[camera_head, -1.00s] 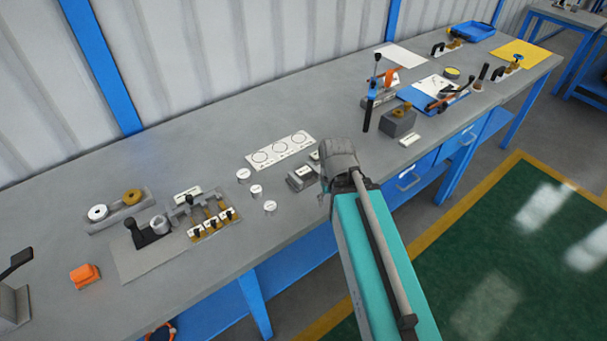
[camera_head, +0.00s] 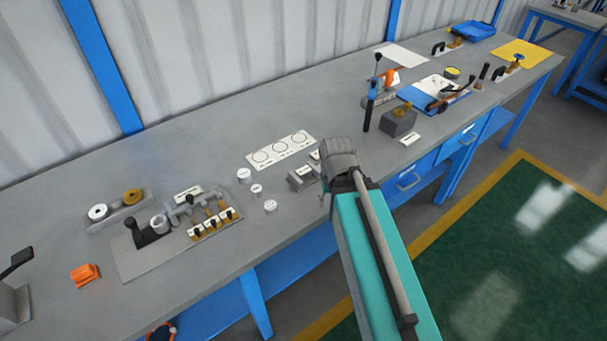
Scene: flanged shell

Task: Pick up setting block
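A small grey block with a pale label (camera_head: 302,176) lies near the bench's front edge, just left of my arm's end, partly covered by it. It may be the setting block, but its label is too small to read. My wrist hangs over the bench right beside it. My gripper's fingers are hidden behind the wrist, so whether they touch the block does not show. Another, darker grey block (camera_head: 397,123) with a brass knob stands farther right, apart from my arm.
A white card with three circles (camera_head: 281,150) lies behind the block. Several small white-topped cylinders (camera_head: 256,191) stand to its left. A fixture with brass clamps (camera_head: 212,217) and an orange block (camera_head: 85,275) are farther left. A blue-topped upright tool (camera_head: 369,105) stands right of my wrist.

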